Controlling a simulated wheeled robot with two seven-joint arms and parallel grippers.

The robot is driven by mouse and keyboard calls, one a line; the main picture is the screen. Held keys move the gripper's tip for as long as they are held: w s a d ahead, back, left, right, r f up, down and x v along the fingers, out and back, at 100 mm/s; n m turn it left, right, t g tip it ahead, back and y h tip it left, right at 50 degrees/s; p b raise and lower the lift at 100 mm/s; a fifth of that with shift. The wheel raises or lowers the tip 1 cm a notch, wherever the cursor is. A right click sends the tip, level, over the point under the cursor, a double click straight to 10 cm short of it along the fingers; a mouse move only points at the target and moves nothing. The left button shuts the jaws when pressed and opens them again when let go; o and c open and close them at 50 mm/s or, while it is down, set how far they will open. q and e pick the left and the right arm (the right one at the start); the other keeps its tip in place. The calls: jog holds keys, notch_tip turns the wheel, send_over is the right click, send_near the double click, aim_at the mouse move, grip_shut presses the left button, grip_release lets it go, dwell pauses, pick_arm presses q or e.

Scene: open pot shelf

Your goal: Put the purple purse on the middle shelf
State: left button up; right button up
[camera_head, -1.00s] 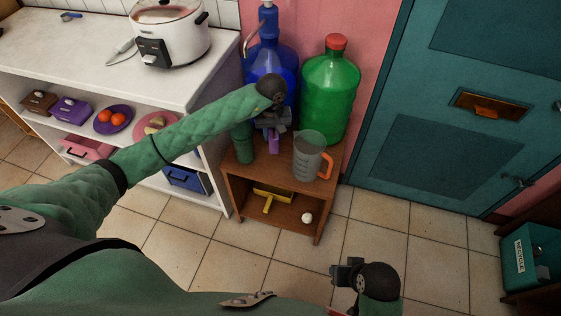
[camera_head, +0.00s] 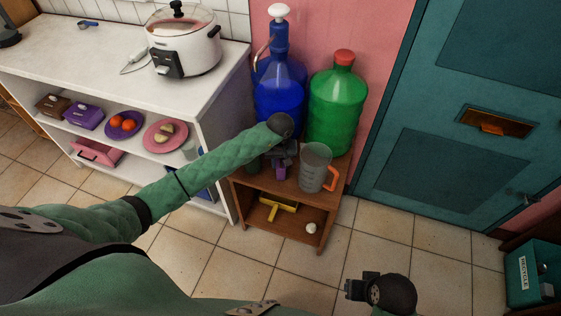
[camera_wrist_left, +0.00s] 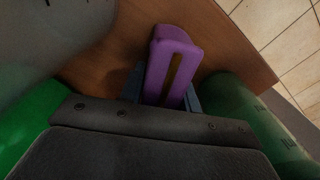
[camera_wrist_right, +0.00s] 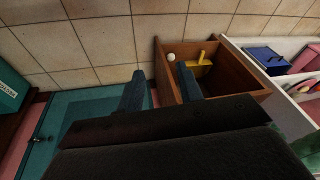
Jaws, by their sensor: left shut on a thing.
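The purple purse (camera_wrist_left: 172,60), a small purple block with a dark gold-brown strip, is between the fingers of my left gripper (camera_wrist_left: 163,95). In the head view the purse (camera_head: 281,172) shows only partly under my left gripper (camera_head: 284,155), over the top of the small brown shelf unit (camera_head: 262,186). I cannot tell whether it touches that top. The white shelf unit (camera_head: 225,105) stands to the left, with shelves under its counter. My right gripper (camera_wrist_right: 160,88) is open and empty; in the head view it (camera_head: 352,289) is low, above the floor.
Beside the purse stand a clear jug (camera_head: 314,166) with an orange handle, a green bottle (camera_head: 337,108) and a blue bottle (camera_head: 278,100). A purple box (camera_head: 84,116), fruit plate (camera_head: 123,125) and pink plate (camera_head: 163,136) occupy the white unit's shelf. A yellow thing (camera_head: 279,206) lies inside the brown unit.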

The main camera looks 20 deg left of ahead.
pick_arm(q)
jog(key=shift+f, duration=0.15)
jog(key=o, duration=1)
jog(key=shift+o, duration=0.2)
